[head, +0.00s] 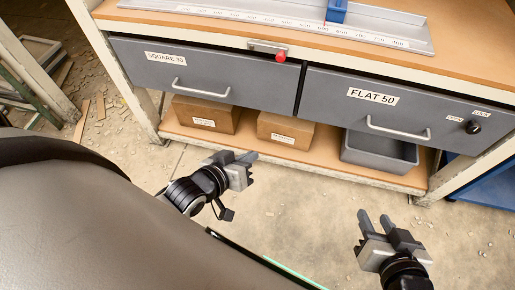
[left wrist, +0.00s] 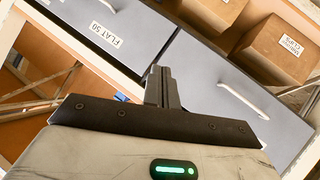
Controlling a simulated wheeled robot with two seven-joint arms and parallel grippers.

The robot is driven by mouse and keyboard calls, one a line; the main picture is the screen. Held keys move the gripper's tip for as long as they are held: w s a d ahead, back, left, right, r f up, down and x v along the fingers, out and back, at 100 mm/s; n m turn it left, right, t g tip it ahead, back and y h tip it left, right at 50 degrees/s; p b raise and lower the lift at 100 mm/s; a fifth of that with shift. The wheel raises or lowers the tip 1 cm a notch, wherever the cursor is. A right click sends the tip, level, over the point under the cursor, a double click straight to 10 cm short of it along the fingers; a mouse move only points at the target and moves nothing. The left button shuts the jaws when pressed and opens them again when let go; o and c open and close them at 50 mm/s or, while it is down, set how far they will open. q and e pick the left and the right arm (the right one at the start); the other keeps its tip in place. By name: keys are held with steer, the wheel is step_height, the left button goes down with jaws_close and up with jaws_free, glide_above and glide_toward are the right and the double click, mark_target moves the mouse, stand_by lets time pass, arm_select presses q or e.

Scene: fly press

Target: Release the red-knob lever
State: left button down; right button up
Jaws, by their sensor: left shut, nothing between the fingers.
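The red knob (head: 281,56) sits at the right end of a small metal lever (head: 265,46). The lever is at the top edge of the grey drawer front, near the gap between the two drawers. My left gripper (head: 252,157) is below and in front of the left drawer, well apart from the knob. Its fingers are shut and empty; they also show together in the left wrist view (left wrist: 160,80). My right gripper (head: 374,214) is at the lower right over the floor, with a gap between its fingers and nothing in it. The left wrist view does not show the knob.
The SQUARE 30 drawer (head: 215,75) and FLAT 50 drawer (head: 400,105) have bar handles. Cardboard boxes (head: 205,113) and a grey bin (head: 380,153) stand on the lower shelf. A metal scale with a blue slider (head: 336,12) lies on the bench top. Floor in front is open.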

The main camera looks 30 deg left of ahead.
arm_select(q)
steer(key=s+d+r+m+g+p, duration=0.2)
steer(key=s+d+r+m, duration=0.1)
steer(key=s+d+m, duration=0.1)
steer(key=shift+s+d+r+m+h, duration=0.25)
steer(key=shift+d+m+h, duration=0.2)
steer(key=shift+m, duration=0.45)
